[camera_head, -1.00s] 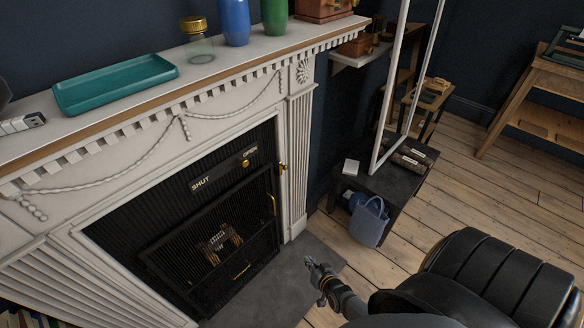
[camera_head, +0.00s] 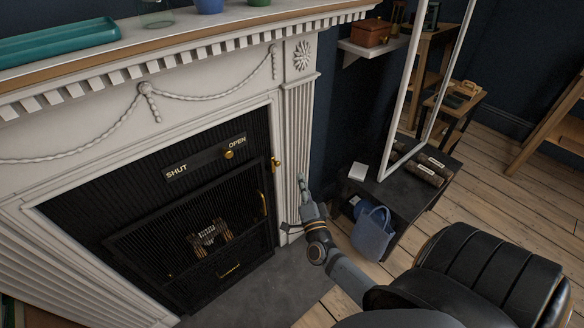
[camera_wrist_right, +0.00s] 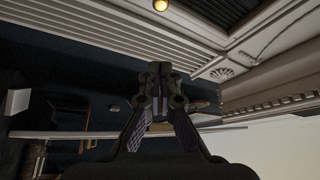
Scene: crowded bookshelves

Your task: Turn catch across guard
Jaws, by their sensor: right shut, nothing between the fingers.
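A black mesh fire guard (camera_head: 165,235) stands across the fireplace opening, with a brass handle (camera_head: 262,204) at its right side. A small brass catch (camera_head: 277,164) sits on the frame just above and right of the guard's upper right corner; its exact angle is too small to tell. A brass piece, probably this catch, shows at the top edge of the right wrist view (camera_wrist_right: 160,5). My right gripper (camera_head: 302,181) is shut and empty, in front of the white pilaster, right of and a little below the catch in the picture and apart from it. My left gripper is not in view.
A plate marked SHUT and OPEN (camera_head: 204,158) carries a brass knob near OPEN. The white mantelpiece (camera_head: 215,50) juts out above, with a teal tray (camera_head: 60,42) on it. A dark low table (camera_head: 400,190) and blue bag (camera_head: 373,230) stand to the right. The hearth (camera_head: 245,290) is clear.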

